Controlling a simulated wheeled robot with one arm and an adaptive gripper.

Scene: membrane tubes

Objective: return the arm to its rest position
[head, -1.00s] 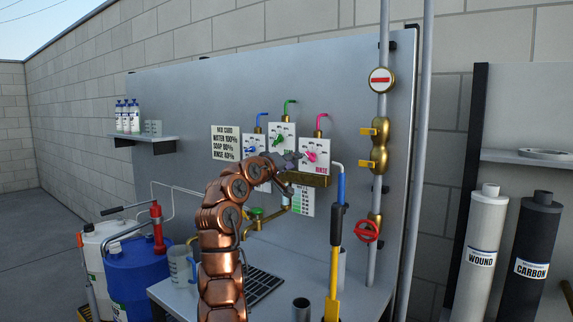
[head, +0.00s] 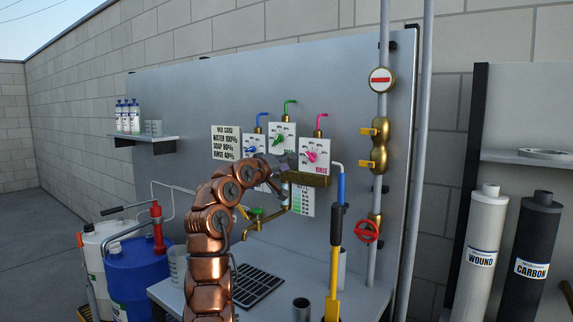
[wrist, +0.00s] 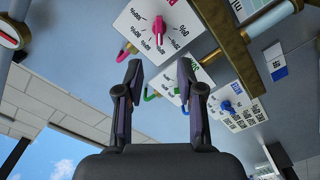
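My copper-coloured arm (head: 213,220) rises from the bottom of the head view and bends over to the right. My gripper (wrist: 160,78) shows in the wrist view with its two dark fingers apart and nothing between them. In the head view the gripper is small and partly hidden, in front of the dial panels. The pink dial (head: 311,156) is close to its right, and it also shows in the wrist view (wrist: 157,27). The green dial (head: 279,141) and the blue dial (head: 250,150) are behind and to the left.
A brass bar (head: 307,179) and a brass tap (head: 262,222) are close to the arm. A pipe with brass valves and a red handwheel (head: 366,231) stands to the right. A yellow-handled tool (head: 333,275) stands upright on the worktop. Blue and white drums are at left.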

